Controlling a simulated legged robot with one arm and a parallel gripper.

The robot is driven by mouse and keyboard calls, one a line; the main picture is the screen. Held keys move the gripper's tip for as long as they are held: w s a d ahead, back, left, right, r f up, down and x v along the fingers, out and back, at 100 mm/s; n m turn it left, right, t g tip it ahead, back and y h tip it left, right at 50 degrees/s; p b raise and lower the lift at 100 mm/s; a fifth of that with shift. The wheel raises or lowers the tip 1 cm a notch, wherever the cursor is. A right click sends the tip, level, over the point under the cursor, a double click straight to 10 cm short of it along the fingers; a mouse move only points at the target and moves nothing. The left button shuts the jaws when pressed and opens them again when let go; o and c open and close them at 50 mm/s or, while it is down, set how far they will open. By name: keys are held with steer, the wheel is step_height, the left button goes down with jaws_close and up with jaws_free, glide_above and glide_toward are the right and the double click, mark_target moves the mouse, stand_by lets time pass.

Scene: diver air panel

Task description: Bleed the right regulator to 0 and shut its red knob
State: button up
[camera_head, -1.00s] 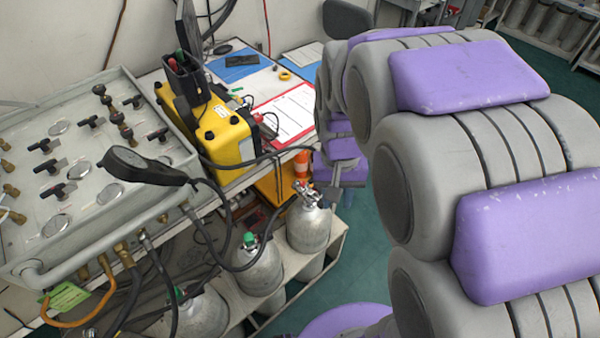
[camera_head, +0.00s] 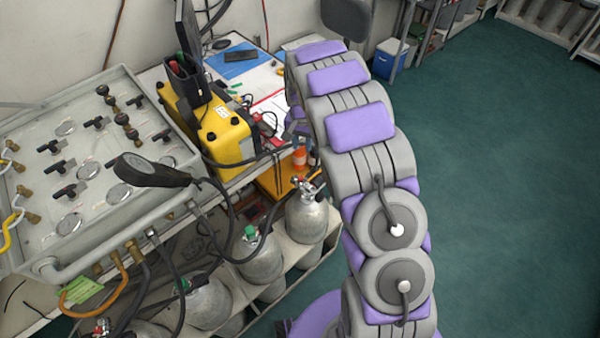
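The panel (camera_head: 85,150) with its dials and black knobs fills the left side. Below it stand several grey cylinders in a rack. The rightmost cylinder (camera_head: 306,218) has a metal valve fitting (camera_head: 304,186) on top with small reddish parts; I cannot make out a red knob or its position. A black hand-held gauge (camera_head: 150,170) lies over the panel's front edge, and its reading is not legible. My arm rises at the right and bends down behind itself near the yellow case. My gripper is small and mostly hidden at that end, so its fingers cannot be made out.
A yellow case (camera_head: 222,140) stands on the bench right of the panel, beside papers. A cylinder (camera_head: 262,258) with a green-topped valve stands left of the rightmost one. Dark hoses hang between bench and cylinders. Green floor (camera_head: 500,200) is clear at right.

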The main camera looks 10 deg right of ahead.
mark_target(301, 177)
steer(key=f+b, duration=0.1)
steer(key=f, duration=0.5)
steer(key=f+b, duration=0.1)
steer(key=f, duration=0.5)
steer(key=f+b, duration=0.1)
steer(key=f, duration=0.5)
steer(key=shift+w+a+f, duration=0.1)
steer(key=shift+w+f, duration=0.2)
steer(key=shift+w, duration=0.1)
steer(key=shift+c, duration=0.3)
jaws_close()
